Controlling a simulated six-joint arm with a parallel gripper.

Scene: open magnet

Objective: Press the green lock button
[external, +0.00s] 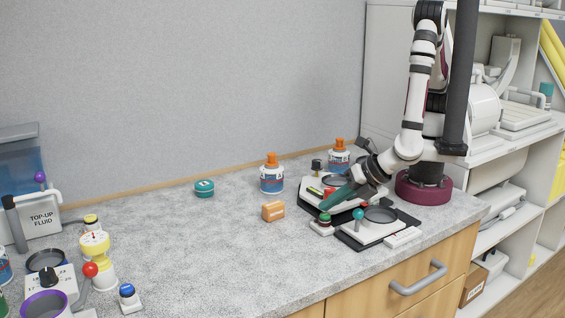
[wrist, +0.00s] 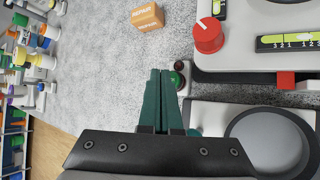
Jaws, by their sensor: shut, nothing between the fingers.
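The green lock button (external: 325,217) is a small green dome on a pale base near the front of the counter, left of the two dark-edged plates. In the wrist view the green button (wrist: 178,78) shows just right of my fingertips, partly hidden by them. My gripper (external: 325,205) points down and left, its green fingers together with nothing between them. In the external view its tips appear just above and behind the button. In the wrist view my gripper (wrist: 160,72) shows its two fingers side by side. I cannot tell whether they touch the button.
A teal-knobbed lever (external: 358,214) stands on the front plate beside a round dark dish (external: 381,214). A red knob (wrist: 208,36) and a level gauge (wrist: 290,40) sit on the rear plate. An orange box (external: 273,211) lies to the left. The counter's middle is clear.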

